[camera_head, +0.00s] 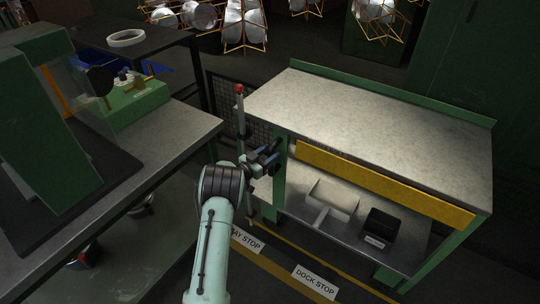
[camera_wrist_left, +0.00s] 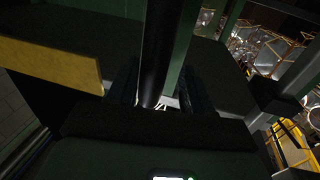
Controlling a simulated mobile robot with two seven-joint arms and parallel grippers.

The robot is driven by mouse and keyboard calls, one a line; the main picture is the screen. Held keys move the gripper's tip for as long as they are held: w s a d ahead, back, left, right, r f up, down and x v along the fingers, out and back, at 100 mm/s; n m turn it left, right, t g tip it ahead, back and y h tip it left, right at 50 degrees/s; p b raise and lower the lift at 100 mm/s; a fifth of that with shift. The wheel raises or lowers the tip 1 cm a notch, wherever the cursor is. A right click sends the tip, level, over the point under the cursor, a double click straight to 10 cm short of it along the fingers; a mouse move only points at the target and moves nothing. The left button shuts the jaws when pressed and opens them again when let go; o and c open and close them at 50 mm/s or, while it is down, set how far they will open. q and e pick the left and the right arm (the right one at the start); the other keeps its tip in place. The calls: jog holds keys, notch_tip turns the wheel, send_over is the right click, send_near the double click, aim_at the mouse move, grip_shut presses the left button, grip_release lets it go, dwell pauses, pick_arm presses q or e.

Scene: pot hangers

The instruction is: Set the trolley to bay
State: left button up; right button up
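A trolley or bench with a pale metal top (camera_head: 370,130), green frame and yellow front rail (camera_head: 380,183) stands at the right. A thin upright post with a red tip (camera_head: 239,90) stands at its left end. On the floor are the labels BAY STOP (camera_head: 247,240) and DOCK STOP (camera_head: 315,282). My left gripper (camera_head: 268,158) is beside the trolley's front left leg, near the post. In the left wrist view a dark upright cylinder (camera_wrist_left: 155,60) shows between my left fingers (camera_wrist_left: 158,95), with gaps visible. Contact is unclear. My right gripper is out of view.
The trolley's lower shelf holds a pale divided tray (camera_head: 333,200) and a black bin (camera_head: 383,225). A metal workbench (camera_head: 175,140) with a green device (camera_head: 135,100) stands at the left. Wire hangers with silver pots (camera_head: 240,22) hang at the back. Yellow floor lines run along the trolley's front.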

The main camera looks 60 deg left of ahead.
pick_arm(q)
jog(key=shift+w+d, duration=0.1)
jog(key=shift+d, duration=0.05)
jog(key=p+v, duration=0.2)
jog(key=v, duration=1.1)
jog(key=shift+s, duration=0.25)
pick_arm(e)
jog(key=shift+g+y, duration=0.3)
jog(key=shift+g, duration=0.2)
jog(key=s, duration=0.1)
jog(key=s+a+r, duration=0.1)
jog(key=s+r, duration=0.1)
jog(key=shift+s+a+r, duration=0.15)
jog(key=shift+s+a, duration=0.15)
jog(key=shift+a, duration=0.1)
